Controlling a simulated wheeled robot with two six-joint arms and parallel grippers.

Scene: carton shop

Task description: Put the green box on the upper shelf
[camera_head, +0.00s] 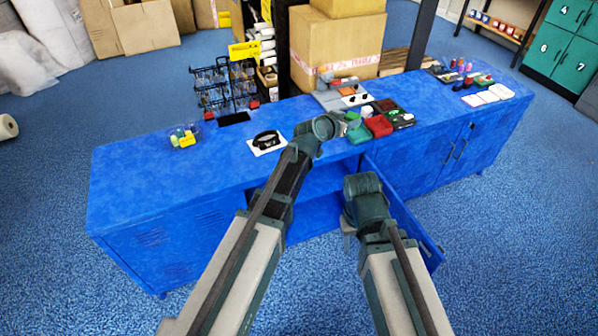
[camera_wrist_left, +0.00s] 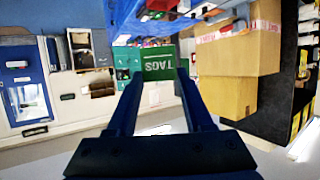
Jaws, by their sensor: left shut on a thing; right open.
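The green box (camera_wrist_left: 158,66) sits between the fingertips of my left gripper (camera_wrist_left: 160,82) in the left wrist view, its pale lettering upside down. In the head view, my left gripper (camera_head: 346,122) is shut on the green box (camera_head: 358,134), above the counter's front edge. The cabinet below is open, and a blue shelf (camera_head: 332,180) shows inside between the arms. My arms hide much of the interior. My right gripper (camera_head: 348,230) is lower, in front of the opening near the open door, open and empty.
The open blue door (camera_head: 408,220) swings out at the right of the opening. Large cartons (camera_head: 335,45) stand behind.

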